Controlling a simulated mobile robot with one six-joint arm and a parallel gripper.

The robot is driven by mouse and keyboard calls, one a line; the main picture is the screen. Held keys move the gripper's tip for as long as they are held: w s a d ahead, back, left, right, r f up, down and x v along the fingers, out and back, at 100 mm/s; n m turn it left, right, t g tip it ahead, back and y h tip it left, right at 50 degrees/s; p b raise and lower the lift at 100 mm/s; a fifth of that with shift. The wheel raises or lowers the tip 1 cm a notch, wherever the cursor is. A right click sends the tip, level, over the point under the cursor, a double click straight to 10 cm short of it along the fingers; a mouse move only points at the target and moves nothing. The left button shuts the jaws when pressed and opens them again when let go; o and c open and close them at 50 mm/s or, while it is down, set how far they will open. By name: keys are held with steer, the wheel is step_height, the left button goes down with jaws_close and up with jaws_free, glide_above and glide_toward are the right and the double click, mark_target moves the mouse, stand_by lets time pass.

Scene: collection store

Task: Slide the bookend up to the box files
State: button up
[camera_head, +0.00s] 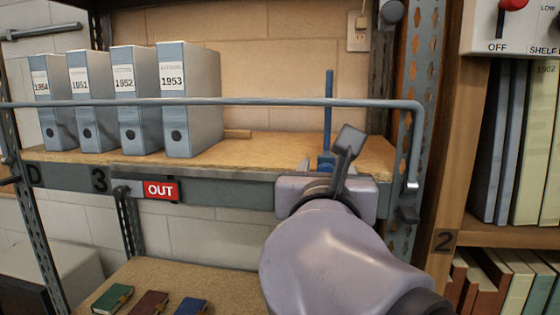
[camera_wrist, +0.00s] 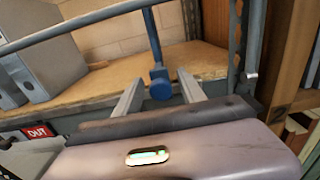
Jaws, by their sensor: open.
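Several blue-grey box files (camera_head: 192,100) with year labels stand upright in a row on the left of the wooden shelf (camera_head: 255,148); one also shows in the wrist view (camera_wrist: 45,45). The blue bookend (camera_head: 329,115) stands on the shelf to their right, with a wide gap of bare board between. Its base is partly hidden by my gripper in the head view. My gripper (camera_wrist: 160,92) is open at the shelf's front edge, below the rail. In the wrist view the bookend's blue lower part (camera_wrist: 159,80) shows between the two fingers, with no clear contact.
A grey rail (camera_head: 270,102) runs across the shelf front and bends down at the right. A metal upright (camera_head: 408,120) closes the right end. A red OUT sign (camera_head: 161,191) hangs on the shelf edge. A small wooden strip (camera_head: 238,134) lies behind the files. Books lie on the shelf below.

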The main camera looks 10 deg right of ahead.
steer(key=shift+s+a+r, duration=0.1)
steer(key=shift+s+a, duration=0.05)
steer(key=shift+s, duration=0.35)
steer(key=shift+c, duration=0.2)
steer(key=shift+w, duration=0.1)
jaws_close()
stand_by(0.7)
